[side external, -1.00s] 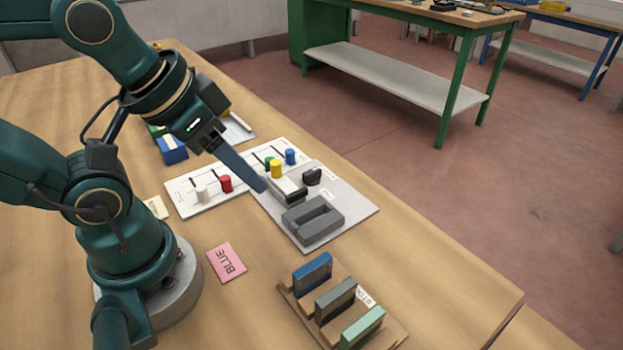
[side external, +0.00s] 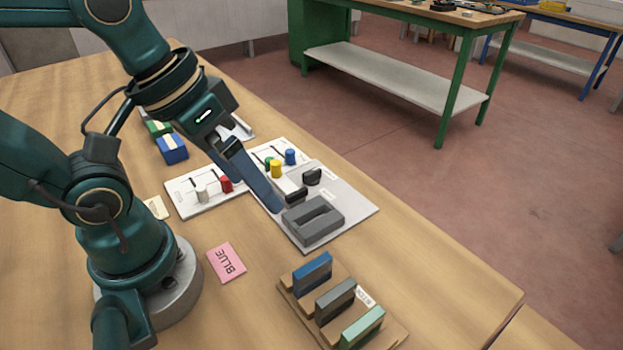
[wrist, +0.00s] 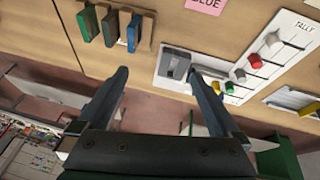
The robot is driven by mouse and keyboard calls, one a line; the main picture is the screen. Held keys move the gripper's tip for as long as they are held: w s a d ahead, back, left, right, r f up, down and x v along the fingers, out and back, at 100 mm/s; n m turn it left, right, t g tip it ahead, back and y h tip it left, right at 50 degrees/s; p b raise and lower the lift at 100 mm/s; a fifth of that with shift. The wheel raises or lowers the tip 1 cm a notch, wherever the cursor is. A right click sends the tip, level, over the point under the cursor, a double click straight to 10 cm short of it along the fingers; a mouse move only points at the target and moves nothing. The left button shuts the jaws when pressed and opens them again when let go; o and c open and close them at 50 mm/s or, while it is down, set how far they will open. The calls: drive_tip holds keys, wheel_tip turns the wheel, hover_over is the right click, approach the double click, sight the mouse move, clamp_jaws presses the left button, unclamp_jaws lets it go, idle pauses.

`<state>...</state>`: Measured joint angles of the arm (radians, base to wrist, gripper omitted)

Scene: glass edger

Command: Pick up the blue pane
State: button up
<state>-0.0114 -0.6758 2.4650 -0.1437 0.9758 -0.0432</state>
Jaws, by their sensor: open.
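The blue pane (side external: 312,271) stands upright at the far end of a wooden rack (side external: 285,292), beside a grey pane (side external: 334,302) and a pale green pane (side external: 361,328). In the wrist view the blue pane (wrist: 133,32) shows at the upper left, beyond my left finger. My gripper (side external: 275,206) is open and empty. In the side view it is above and behind the rack, over the grey machine base, well apart from the blue pane. In the wrist view both fingers of my gripper (wrist: 157,72) are spread with nothing between them.
A grey slotted block (side external: 313,222) stands on a pale base plate (side external: 362,209), close to my fingertips. White boards with coloured pegs (side external: 226,185) lie behind. A pink card reading BLUE (side external: 226,262) lies flat. The wooden table (side external: 430,270) is clear right of the rack.

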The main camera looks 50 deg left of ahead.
drive_tip(key=d+f+n+g+h, duration=0.2)
drive_tip(key=d+n+g+h, duration=0.1)
drive_tip(key=g, duration=0.1)
drive_tip(key=n+g+h, duration=0.3)
drive_tip(key=n+h, duration=0.5)
drive_tip(key=n, duration=0.3)
approach(314, 267)
drive_tip(key=x, duration=0.4)
drive_tip(key=shift+w+d+r, duration=0.1)
drive_tip(key=shift+w+d, duration=0.05)
drive_tip(key=shift+d, duration=0.25)
drive_tip(key=shift+a+f, duration=0.1)
drive_tip(key=shift+f, duration=0.15)
drive_tip(key=shift+s+f+n, duration=0.25)
drive_tip(key=shift+f+n, duration=0.05)
drive_tip(key=shift+x, duration=2.4)
drive_tip(key=shift+r, duration=0.1)
drive_tip(key=c, duration=1.4)
drive_tip(key=shift+r, duration=0.2)
